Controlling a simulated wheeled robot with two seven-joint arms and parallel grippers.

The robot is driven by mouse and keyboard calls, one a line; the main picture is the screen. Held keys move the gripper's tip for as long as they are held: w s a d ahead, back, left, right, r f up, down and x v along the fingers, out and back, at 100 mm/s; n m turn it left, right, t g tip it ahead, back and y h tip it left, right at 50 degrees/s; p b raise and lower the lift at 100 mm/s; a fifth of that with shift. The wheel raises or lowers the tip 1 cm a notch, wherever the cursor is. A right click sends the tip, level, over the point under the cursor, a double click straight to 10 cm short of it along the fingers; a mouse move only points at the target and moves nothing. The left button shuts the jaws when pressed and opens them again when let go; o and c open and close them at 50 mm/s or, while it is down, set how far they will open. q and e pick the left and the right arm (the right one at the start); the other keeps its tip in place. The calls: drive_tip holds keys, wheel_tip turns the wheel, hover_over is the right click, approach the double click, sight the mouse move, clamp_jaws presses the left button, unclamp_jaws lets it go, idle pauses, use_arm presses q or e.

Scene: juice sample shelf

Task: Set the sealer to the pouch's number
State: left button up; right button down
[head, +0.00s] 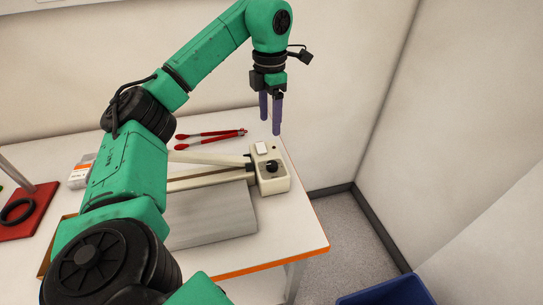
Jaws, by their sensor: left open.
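The sealer (272,184) is a cream machine on the white table, with a long arm reaching left and a black knob (272,166) on its right-end housing. A pale switch or label sits beside the knob. The knob's setting is too small to read. A flat grey panel (210,217) lies in front of the sealer. No pouch with a readable number shows; my left arm hides part of the table. My left gripper (271,116) hangs fingers down above and behind the sealer's housing, open and empty, apart from the knob. My right gripper is not in view.
Red-handled tongs (211,138) lie behind the sealer. A red base (24,212) with a post and black ring stands at the left, near a small white and orange box (80,172). A blue bin (388,291) is on the floor. Walls close in behind and right.

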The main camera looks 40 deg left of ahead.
sight(272, 164)
use_arm(q)
drive_tip(key=f, duration=1.3)
drive_tip(key=shift+d+b, duration=0.3)
drive_tip(key=shift+d, duration=0.05)
drive_tip(key=shift+d+f, duration=0.1)
drive_tip(key=shift+f, duration=0.35)
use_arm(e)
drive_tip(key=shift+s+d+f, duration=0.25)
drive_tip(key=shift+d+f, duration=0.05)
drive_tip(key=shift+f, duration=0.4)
use_arm(q)
drive_tip(key=shift+c, duration=0.4)
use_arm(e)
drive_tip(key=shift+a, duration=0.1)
use_arm(q)
clamp_jaws()
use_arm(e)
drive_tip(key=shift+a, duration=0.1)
